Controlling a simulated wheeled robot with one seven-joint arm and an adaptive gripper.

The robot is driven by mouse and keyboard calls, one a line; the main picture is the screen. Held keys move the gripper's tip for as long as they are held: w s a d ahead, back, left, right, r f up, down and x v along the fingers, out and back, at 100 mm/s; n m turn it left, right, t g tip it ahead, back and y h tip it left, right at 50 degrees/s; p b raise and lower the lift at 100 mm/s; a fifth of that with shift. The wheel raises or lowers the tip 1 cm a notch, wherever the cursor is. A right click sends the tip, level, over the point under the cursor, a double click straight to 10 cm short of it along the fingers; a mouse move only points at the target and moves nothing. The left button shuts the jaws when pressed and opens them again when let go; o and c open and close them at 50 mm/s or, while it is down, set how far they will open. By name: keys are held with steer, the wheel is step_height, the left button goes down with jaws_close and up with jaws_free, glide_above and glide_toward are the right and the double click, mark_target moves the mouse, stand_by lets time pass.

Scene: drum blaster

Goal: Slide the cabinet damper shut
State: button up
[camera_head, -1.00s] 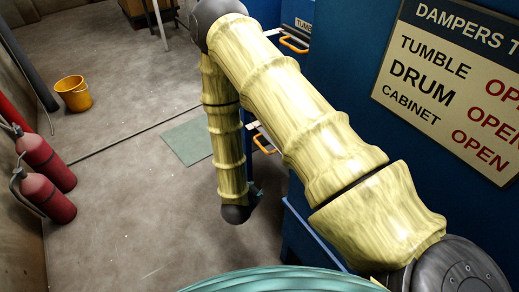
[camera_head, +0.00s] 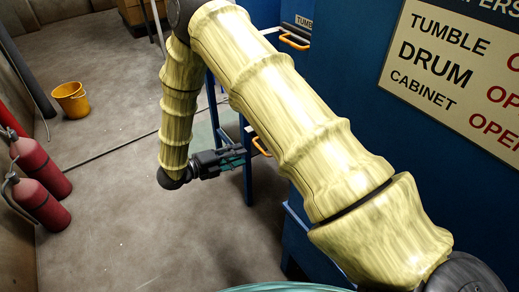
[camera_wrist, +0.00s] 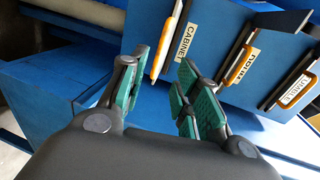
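The cabinet damper's orange handle (camera_wrist: 160,52) sticks out beside the CABINET label (camera_wrist: 187,42) on a blue panel in the wrist view. My gripper (camera_wrist: 162,72) is open, its green-padded fingers spread to either side of the handle's near end. I cannot tell whether either finger touches it. In the head view my gripper (camera_head: 232,160) points right, close to a lower orange handle (camera_head: 262,147). The sign (camera_head: 455,75) lists tumble, drum and cabinet; the cabinet line reads OPEN, partly cut off.
The drum handle (camera_wrist: 238,66) and tumble handle (camera_wrist: 297,90) stand to the right of the cabinet handle. A blue post stands by my gripper. Fire extinguishers (camera_head: 40,170) and a yellow bucket (camera_head: 71,99) are at the left.

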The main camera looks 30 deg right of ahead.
steer(key=p+x, duration=0.1)
steer(key=x, duration=0.8)
steer(key=shift+d+f, duration=0.1)
steer(key=shift+d, duration=0.3)
steer(key=shift+c, duration=0.2)
jaws_close()
